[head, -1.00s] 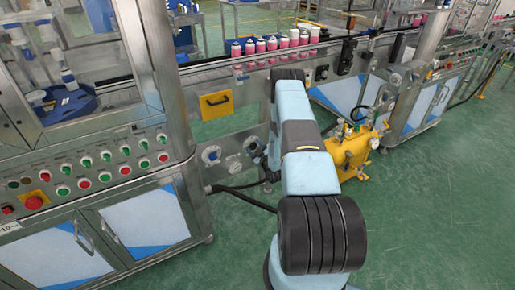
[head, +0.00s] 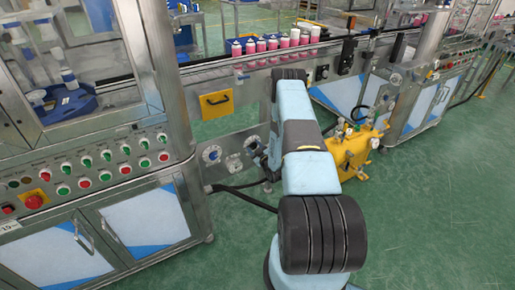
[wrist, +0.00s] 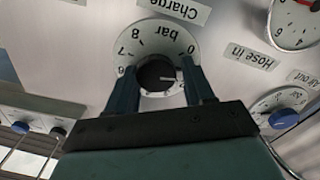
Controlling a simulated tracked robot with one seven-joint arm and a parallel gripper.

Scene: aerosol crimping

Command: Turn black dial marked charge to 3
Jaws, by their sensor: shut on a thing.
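The black dial (wrist: 155,75) sits in the middle of a round white scale plate (wrist: 163,36) beneath the label "Charge" (wrist: 174,8), which reads upside down in the wrist view. The scale shows "bar" and the numbers 0, 8, 7 and 6; other numbers are hidden by my fingers. The dial's white mark points right in the picture, toward the part of the scale behind the right finger. My gripper (wrist: 160,80) is shut on the dial, one finger on each side. In the head view my gripper reaches the steel panel; the dial cannot be made out there.
In the wrist view, a "Hose in" label (wrist: 252,56), a gauge (wrist: 296,22) and a blue knob (wrist: 284,119) lie to the right. In the head view, a yellow tank (head: 352,152) stands right of my arm, and a button panel (head: 92,165) is at left.

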